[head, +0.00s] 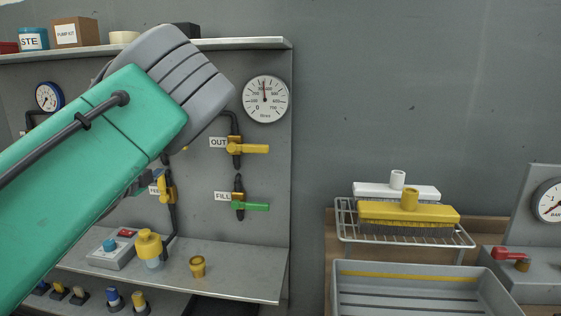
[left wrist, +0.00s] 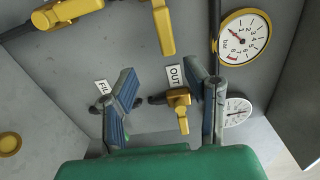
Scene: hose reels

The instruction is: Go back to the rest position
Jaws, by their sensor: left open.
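My left arm (head: 85,170) reaches in from the left of the head view and covers part of the valve panel. My left gripper (left wrist: 163,88) shows in the left wrist view with its two blue-padded fingers apart. I see nothing held between them. Behind the fingers is the yellow OUT valve (left wrist: 180,100), which also shows in the head view (head: 250,148). The FILL valve (head: 250,206) with its green handle is below it in the head view. In the head view the arm hides most of the gripper. My right gripper is not in view.
A shelf (head: 240,43) with boxes runs above the panel. A lower ledge (head: 240,275) holds a yellow-capped bottle (head: 150,245) and a small brass cup (head: 198,266). A wire rack (head: 345,225) with brushes and a grey tray (head: 420,305) stand at right. The wall between is bare.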

